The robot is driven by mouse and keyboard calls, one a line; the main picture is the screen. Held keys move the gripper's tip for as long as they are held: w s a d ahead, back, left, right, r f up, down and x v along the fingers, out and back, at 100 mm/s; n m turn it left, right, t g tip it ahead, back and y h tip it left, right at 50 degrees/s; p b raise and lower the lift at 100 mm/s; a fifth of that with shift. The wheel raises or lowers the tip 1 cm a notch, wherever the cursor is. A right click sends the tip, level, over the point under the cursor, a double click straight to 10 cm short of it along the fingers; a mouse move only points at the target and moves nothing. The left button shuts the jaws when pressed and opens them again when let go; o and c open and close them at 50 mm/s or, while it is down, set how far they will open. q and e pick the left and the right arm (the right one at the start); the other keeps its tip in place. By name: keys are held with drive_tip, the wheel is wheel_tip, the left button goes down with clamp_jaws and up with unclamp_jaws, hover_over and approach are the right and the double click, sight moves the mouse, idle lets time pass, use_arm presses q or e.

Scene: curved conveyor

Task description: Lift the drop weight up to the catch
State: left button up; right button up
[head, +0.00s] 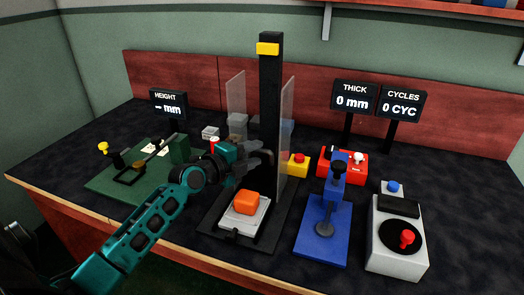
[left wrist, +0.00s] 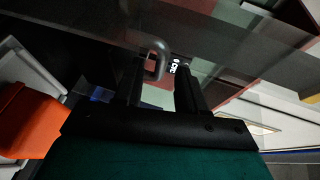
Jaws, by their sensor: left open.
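The drop tower is a black upright column (head: 271,90) with a yellow block (head: 267,48), which looks like the catch, near its top. An orange block (head: 247,203) lies on a pale plate (head: 232,222) at its foot. My left gripper (head: 264,158) is open at the column, above the orange block. In the left wrist view, a grey loop handle (left wrist: 161,57) shows just beyond and between the open fingers (left wrist: 160,88). It seems part of the drop weight, whose body I cannot make out. My right gripper is not in view.
Clear panels (head: 288,110) flank the column. A yellow box with a red button (head: 298,168) and a blue stand (head: 323,235) are to its right. A grey box with a red knob (head: 396,255) stands farther right. A green fixture (head: 115,185) lies left.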

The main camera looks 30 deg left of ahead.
sight(262, 151)
use_arm(q)
drive_tip(key=shift+x, duration=1.85)
clamp_jaws()
